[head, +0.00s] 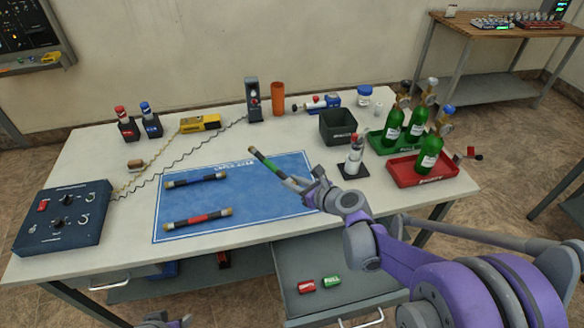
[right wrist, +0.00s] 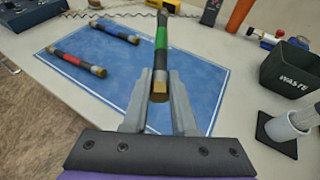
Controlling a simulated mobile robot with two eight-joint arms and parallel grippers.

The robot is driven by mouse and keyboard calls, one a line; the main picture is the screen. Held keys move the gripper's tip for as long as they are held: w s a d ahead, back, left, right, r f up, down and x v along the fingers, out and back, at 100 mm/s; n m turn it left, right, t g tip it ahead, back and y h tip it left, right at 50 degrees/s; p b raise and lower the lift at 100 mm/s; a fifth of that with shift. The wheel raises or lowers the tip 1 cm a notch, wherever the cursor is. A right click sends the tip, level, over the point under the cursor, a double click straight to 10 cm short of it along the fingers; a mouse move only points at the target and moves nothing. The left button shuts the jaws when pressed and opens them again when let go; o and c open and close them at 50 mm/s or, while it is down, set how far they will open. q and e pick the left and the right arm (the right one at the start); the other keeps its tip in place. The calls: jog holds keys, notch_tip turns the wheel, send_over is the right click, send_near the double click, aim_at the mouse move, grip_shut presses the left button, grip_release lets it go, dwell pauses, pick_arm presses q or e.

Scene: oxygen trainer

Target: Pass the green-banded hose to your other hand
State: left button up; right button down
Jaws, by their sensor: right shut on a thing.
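The green-banded hose (head: 266,163) is a short dark tube with a green band and brass-coloured ends. My right gripper (head: 302,184) is shut on it, above the right part of the blue mat (head: 240,200). In the right wrist view the hose (right wrist: 161,42) stands between the fingers (right wrist: 160,98), its near brass end towards me and its far end pointing away. A small part of what looks like my left gripper (head: 165,321) shows at the bottom edge of the head view, below the table front. Its fingers are not clear.
A red-banded hose (head: 198,218) and a blue-banded hose (head: 196,180) lie on the mat. A black waste bin (head: 338,126), a small bottle on a dark pad (head: 354,158) and green cylinders in trays (head: 427,152) stand right. An open drawer (head: 340,272) juts out in front.

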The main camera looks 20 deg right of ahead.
pick_arm(q)
jog(key=shift+o, duration=0.6)
jog(key=shift+w, duration=0.1)
jog(key=w+d+r+n+g, duration=0.1)
jog(key=w+d+r+n, duration=0.1)
jog(key=w+r+n, duration=0.45)
jog(key=w+d+r+n+g, duration=0.2)
jog(key=w+r, duration=0.1)
jog(key=w, duration=0.6)
jog(key=w+d+r+n+g, duration=0.1)
jog(key=w+d+r+n, duration=0.25)
jog(key=w, duration=0.35)
jog(key=w+d+n+g, duration=0.1)
jog(key=w+d+n, duration=0.2)
jog(key=w+n, duration=0.4)
notch_tip(320, 180, down, 12)
jog(key=shift+r, duration=0.2)
pick_arm(e)
jog(key=w+a+f+n+g+y, duration=0.2)
jog(key=a+n+g+y, duration=0.5)
jog(key=a+n+g, duration=0.6)
jog(key=shift+a+f+n+y, duration=0.3)
jog(key=shift+f+n, duration=0.1)
jog(key=shift+f, duration=0.05)
pick_arm(q)
jog(key=shift+w, duration=0.1)
grip_shut()
pick_arm(e)
jog(key=shift+g, duration=0.3)
